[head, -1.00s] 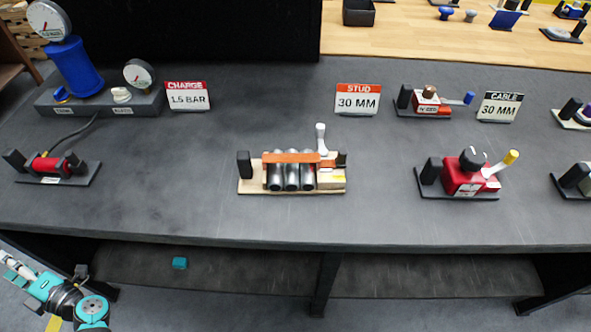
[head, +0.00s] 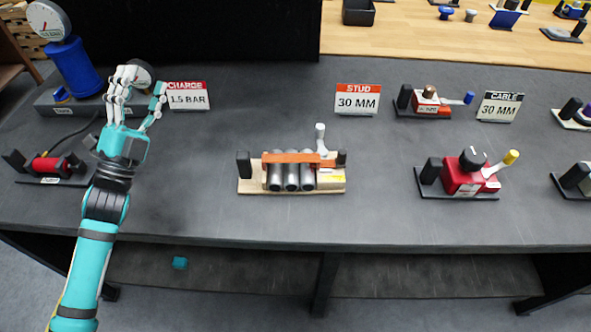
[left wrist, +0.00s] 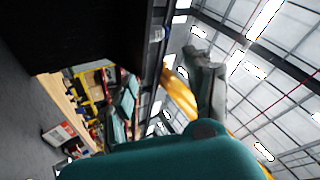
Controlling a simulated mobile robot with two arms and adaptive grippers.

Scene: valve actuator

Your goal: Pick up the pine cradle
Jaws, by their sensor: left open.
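The pine cradle (head: 250,186) is a pale wooden base on the dark bench, near the middle of the head view. It bears several grey cylinders (head: 291,178) under an orange strap (head: 290,157), with a white-handled lever at its right end and black blocks at both ends. My left gripper (head: 135,88) is open and empty, raised over the left part of the bench, well to the left of the cradle and apart from it. The left wrist view shows teal gripper parts and the room, not the cradle. My right gripper is out of view.
A blue cylinder with a gauge (head: 74,70) and a red device (head: 50,165) stand at the left. A red block with a yellow-tipped lever (head: 466,177) stands right of the cradle. Sign cards (head: 357,99) stand behind. The bench around the cradle is clear.

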